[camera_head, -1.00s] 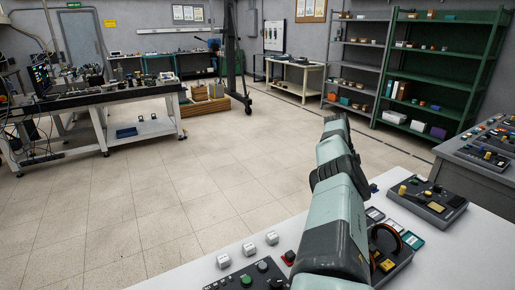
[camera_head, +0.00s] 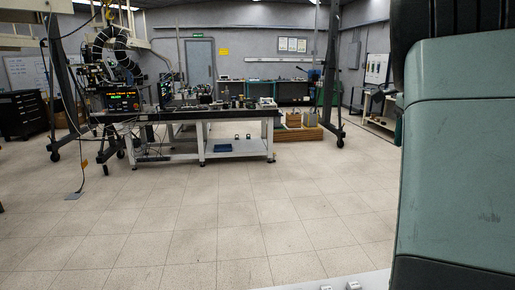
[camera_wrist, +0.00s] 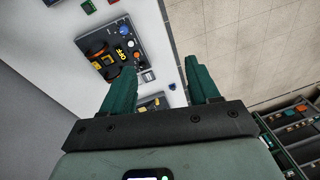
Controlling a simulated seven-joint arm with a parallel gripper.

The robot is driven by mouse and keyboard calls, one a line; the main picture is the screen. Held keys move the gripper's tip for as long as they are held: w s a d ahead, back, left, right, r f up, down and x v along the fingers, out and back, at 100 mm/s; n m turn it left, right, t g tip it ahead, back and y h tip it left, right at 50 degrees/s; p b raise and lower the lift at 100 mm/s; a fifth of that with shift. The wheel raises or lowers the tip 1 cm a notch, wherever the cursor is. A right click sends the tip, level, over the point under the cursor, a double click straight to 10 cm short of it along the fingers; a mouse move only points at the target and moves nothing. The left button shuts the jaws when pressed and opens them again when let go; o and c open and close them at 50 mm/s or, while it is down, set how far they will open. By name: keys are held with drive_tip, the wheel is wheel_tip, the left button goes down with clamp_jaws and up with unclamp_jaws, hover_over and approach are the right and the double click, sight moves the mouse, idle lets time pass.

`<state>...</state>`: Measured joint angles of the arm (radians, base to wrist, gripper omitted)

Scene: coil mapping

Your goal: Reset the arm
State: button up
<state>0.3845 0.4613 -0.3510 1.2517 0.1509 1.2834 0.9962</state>
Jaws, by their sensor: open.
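My gripper (camera_wrist: 160,82) shows in the wrist view with its two green fingers spread wide apart and nothing between them. Below it is the pale table top (camera_wrist: 60,60) with a dark control panel (camera_wrist: 112,50) that carries an orange part, a round black loop and small knobs. A second panel (camera_wrist: 150,104) shows partly between the fingers. In the head view a large green link of my arm fills the right side, and my gripper is out of view there.
In the wrist view, tiled floor lies right of the table edge and a shelf (camera_wrist: 300,130) stands at the lower right. In the head view, a workbench (camera_head: 235,147) with equipment stands across open floor. Small white blocks (camera_head: 353,285) sit at the bottom edge.

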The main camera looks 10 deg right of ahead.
drive_tip(key=s+a+r+n+t, duration=0.1)
drive_tip(key=s+a+r+n, duration=0.15)
drive_tip(key=a, duration=0.45)
drive_tip(key=s+a+r+n+t, duration=0.1)
drive_tip(key=s+a+r+n, duration=0.2)
drive_tip(key=a, duration=0.4)
drive_tip(key=s+a+f+n+t, duration=0.1)
drive_tip(key=s+a+f+n, duration=0.2)
drive_tip(key=s+a+n, duration=0.4)
drive_tip(key=s+a+f+n+t+y, duration=0.1)
drive_tip(key=s+a+f+n, duration=0.3)
drive_tip(key=s+a+n, duration=0.3)
drive_tip(key=s+a, duration=0.4)
drive_tip(key=s, duration=0.1)
drive_tip(key=shift+s+a+n, duration=0.2)
drive_tip(key=shift+n, duration=0.15)
